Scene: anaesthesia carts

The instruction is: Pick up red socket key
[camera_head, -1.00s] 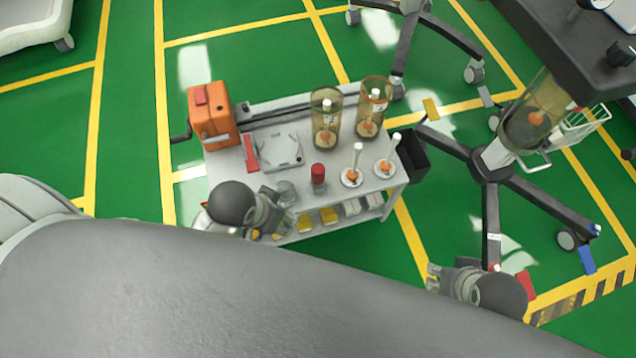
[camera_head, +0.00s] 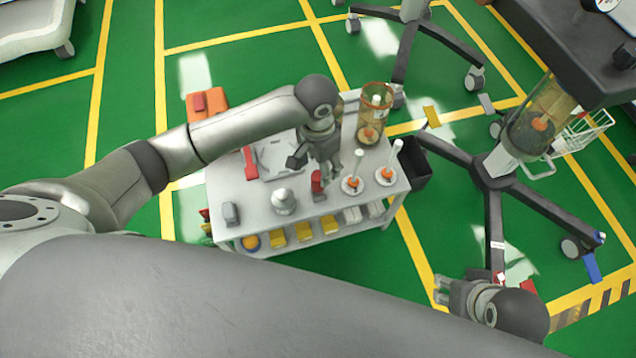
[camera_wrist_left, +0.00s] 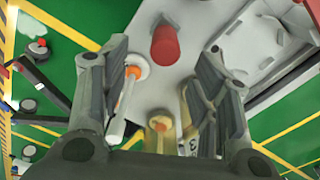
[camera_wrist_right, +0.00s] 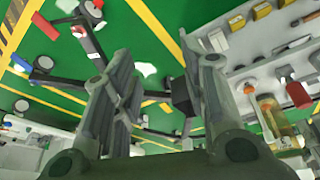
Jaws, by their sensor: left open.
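The red socket key (camera_head: 317,183) is a red cylinder standing near the front of the white cart top (camera_head: 240,190). In the head view my left gripper (camera_head: 325,168) is above it and partly hides it. In the left wrist view the red socket key (camera_wrist_left: 165,46) shows in the gap between the open fingers, beyond their tips; nothing is held. My right gripper (camera_head: 446,290) is open and empty, low to the right, away from the cart. The red key also shows at the right of the right wrist view (camera_wrist_right: 298,95).
Two white-stemmed orange pieces (camera_head: 356,183) (camera_head: 386,173) stand right of the key. A metal jar (camera_head: 284,201) stands left of it. A black bin (camera_head: 414,165) hangs at the right.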

